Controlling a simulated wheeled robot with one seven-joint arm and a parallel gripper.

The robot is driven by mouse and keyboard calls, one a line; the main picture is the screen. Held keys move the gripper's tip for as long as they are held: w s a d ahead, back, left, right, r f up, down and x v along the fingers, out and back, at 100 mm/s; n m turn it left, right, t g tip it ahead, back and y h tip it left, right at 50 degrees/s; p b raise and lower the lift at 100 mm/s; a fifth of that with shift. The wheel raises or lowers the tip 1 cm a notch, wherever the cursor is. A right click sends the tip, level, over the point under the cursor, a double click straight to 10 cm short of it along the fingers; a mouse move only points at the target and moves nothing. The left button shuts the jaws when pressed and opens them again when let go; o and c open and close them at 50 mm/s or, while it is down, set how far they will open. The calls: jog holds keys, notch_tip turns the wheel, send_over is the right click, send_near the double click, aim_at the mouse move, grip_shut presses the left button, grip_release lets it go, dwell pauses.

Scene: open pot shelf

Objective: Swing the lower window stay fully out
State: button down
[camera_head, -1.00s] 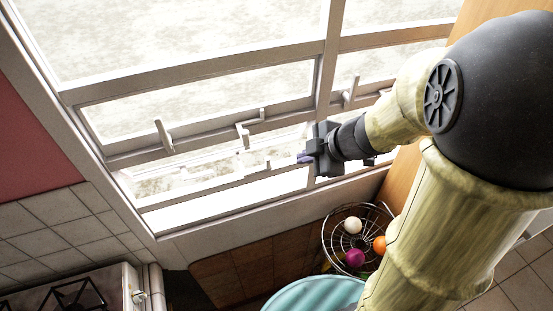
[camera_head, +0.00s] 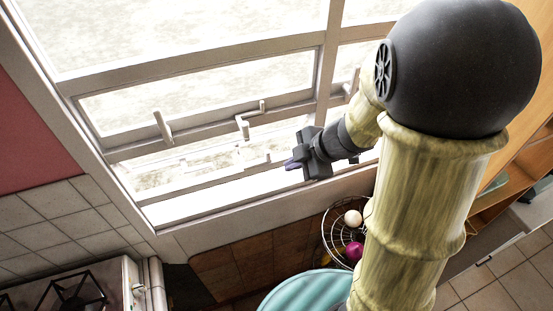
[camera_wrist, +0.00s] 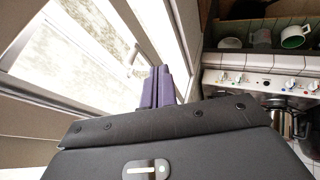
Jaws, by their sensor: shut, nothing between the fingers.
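The window (camera_head: 200,130) fills the upper left of the head view, with pale frames and a bright, washed-out lower pane. A white L-shaped stay or handle (camera_head: 243,128) stands on the middle rail. Below it, small pale fittings (camera_head: 267,158) show near the lower rail; glare hides which part is the lower stay and its angle. My gripper (camera_head: 289,164) is shut and empty, its purple fingertips close to the lower rail, right of those fittings. Contact cannot be told. In the wrist view the shut fingers (camera_wrist: 160,87) lie in front of the window, with a pale handle (camera_wrist: 133,55) beyond.
A wire basket (camera_head: 331,232) with round fruit and a teal round object (camera_head: 305,292) stand below the window. A stove (camera_head: 85,285) is at lower left; its knobbed front (camera_wrist: 262,82) shows in the wrist view. Wooden shelving (camera_head: 500,190) is at right.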

aim_at(266, 163)
jog(key=w+a+f, duration=0.1)
jog(key=w, duration=0.1)
jog(key=w+a+f, duration=0.2)
jog(key=w, duration=0.1)
jog(key=shift+w+a+f+p, duration=0.3)
jog(key=shift+f+p, duration=0.1)
jog(key=shift+r, duration=0.1)
jog(key=shift+w+a+r+p, duration=0.1)
jog(key=shift+w+p, duration=0.55)
jog(key=shift+p, duration=0.2)
jog(key=shift+s, duration=0.1)
